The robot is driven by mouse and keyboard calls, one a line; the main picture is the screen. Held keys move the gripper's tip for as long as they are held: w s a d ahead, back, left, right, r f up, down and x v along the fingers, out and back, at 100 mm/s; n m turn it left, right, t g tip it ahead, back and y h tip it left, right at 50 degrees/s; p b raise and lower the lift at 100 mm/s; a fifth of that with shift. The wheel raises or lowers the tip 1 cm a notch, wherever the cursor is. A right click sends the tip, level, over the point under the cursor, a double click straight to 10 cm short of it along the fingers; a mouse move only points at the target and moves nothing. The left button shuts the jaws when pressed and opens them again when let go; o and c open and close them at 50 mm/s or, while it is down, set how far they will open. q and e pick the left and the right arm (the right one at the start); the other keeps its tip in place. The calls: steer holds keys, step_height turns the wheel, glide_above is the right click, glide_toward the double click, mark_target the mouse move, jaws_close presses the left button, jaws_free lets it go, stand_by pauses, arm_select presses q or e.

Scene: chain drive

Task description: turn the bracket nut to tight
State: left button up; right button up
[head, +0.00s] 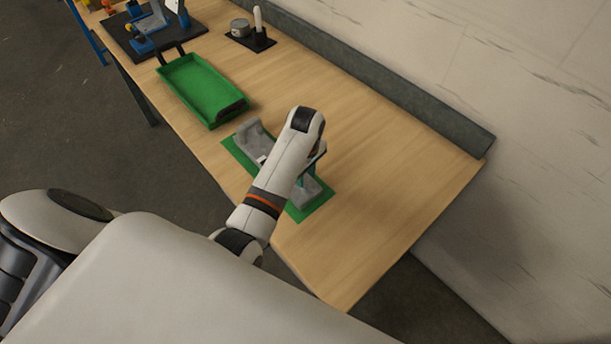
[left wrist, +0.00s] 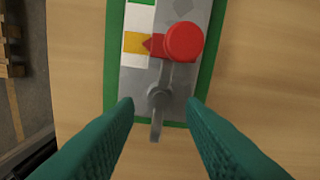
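A grey two-armed nut (left wrist: 160,97), which I take to be the bracket nut, sits on a grey plate (left wrist: 133,80). Its arms run roughly up and down in the left wrist view. Above it, a red knob (left wrist: 184,41) with a red pointer aims left at a yellow field (left wrist: 133,42) between white fields; a green field lies further up. My left gripper (left wrist: 160,106) is open, its teal fingers on either side of the nut with gaps. In the head view the grey fixture (head: 252,141) stands on a green mat (head: 236,156), partly hidden by my left arm.
A green tray (head: 205,88) lies further back on the wooden table (head: 385,190). Beyond it are a blue fixture on a dark mat (head: 118,38) and a small metal cylinder (head: 240,27). A grey ledge (head: 400,90) runs along the wall. The table right of the mat is clear.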

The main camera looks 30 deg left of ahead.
mark_target(306, 184)
arm_select(q)
steer(key=shift+f, duration=1.1)
jaws_close()
